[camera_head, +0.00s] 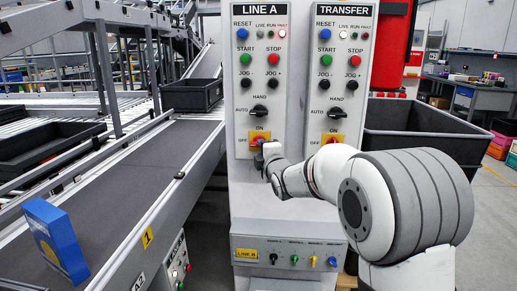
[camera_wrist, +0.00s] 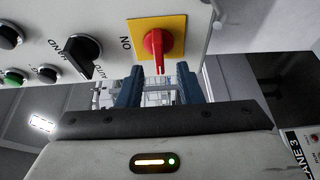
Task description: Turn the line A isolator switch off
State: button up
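The line A isolator switch (camera_head: 258,141) is a red rotary handle on a yellow plate, low on the LINE A panel (camera_head: 243,95). ON is printed above it and OFF to its left. In the wrist view the red handle (camera_wrist: 156,46) sits on its yellow plate (camera_wrist: 177,25), with ON at the left. My gripper (camera_head: 267,152) is right at the switch in the head view and partly covers it. In the wrist view its blue fingers (camera_wrist: 159,76) are apart, with the handle's lower end between their tips. Contact and the handle's exact setting cannot be told.
A matching TRANSFER isolator (camera_head: 331,141) is close on the right, partly behind my arm. Black selector knobs (camera_head: 259,111) sit above. A LINE B box (camera_head: 287,255) is below. A conveyor with a blue box (camera_head: 55,235) stands left, and a dark bin (camera_head: 418,125) right.

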jog(key=v, duration=0.4)
jog(key=shift+s, duration=0.1)
